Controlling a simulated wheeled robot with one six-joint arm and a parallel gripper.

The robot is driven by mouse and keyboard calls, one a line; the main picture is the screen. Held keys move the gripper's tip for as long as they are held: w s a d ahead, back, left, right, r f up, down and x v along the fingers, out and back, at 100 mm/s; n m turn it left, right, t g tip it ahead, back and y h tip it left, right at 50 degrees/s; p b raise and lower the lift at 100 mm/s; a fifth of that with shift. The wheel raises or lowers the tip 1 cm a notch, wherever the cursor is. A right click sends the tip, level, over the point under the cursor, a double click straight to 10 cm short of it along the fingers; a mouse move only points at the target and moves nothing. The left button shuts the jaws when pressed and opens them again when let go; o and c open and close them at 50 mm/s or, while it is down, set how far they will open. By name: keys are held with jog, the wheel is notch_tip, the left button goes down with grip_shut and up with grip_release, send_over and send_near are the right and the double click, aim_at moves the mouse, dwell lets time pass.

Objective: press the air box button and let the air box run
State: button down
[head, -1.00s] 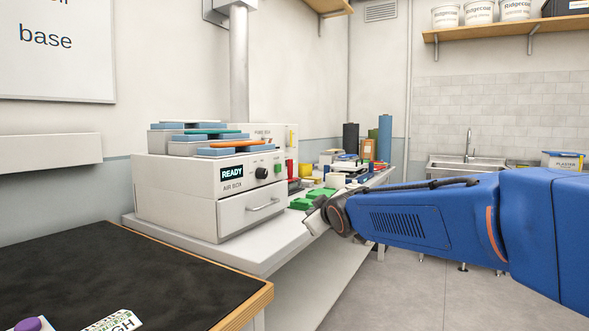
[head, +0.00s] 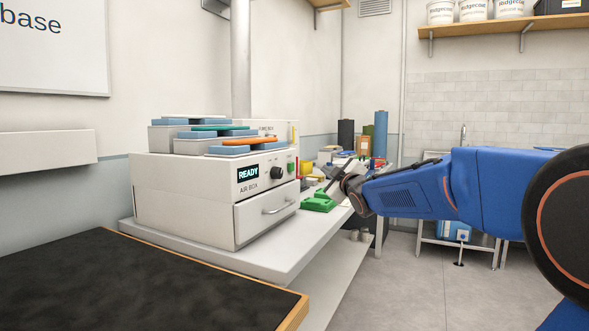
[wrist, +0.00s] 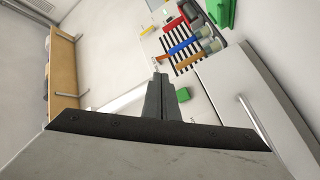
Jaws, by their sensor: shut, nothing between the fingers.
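The air box (head: 185,205) is a white unit on the bench at left of centre in the head view. Its front has a lit display reading READY (head: 248,172), a black knob (head: 276,172) and a small green button (head: 290,166). My gripper (head: 330,185) is right of the air box's front, apart from the button in the picture. In the wrist view my gripper (wrist: 160,78) has its fingers together and empty. A small green square (wrist: 183,94), seemingly the button, shows just right of the fingers; I cannot tell the depth gap.
Blue and orange insole blocks (head: 228,141) lie on the air box. Green pieces (head: 319,202) lie on the bench (head: 285,245) near my gripper, with rolls and bottles behind. A dark-topped table (head: 150,285) stands in front. Floor right of the bench is open.

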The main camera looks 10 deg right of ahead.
jog(key=w+a, duration=0.5)
jog(key=a, duration=0.2)
dwell(0.5)
jog(key=shift+w+a, duration=0.15)
jog(key=shift+a, duration=0.1)
dwell(1.8)
jog(key=shift+w+a, duration=0.15)
jog(key=shift+a, duration=0.05)
jog(key=shift+w+a, duration=0.3)
jog(key=shift+a, duration=0.1)
dwell(1.0)
jog(key=shift+s+d, duration=0.1)
jog(key=shift+d, duration=0.05)
jog(key=shift+s+d, duration=0.45)
jog(key=shift+d, duration=0.15)
dwell(0.3)
jog(key=shift+s+d, duration=0.75)
jog(key=shift+d, duration=0.25)
jog(key=shift+s+d, duration=0.7)
jog(key=shift+d, duration=0.3)
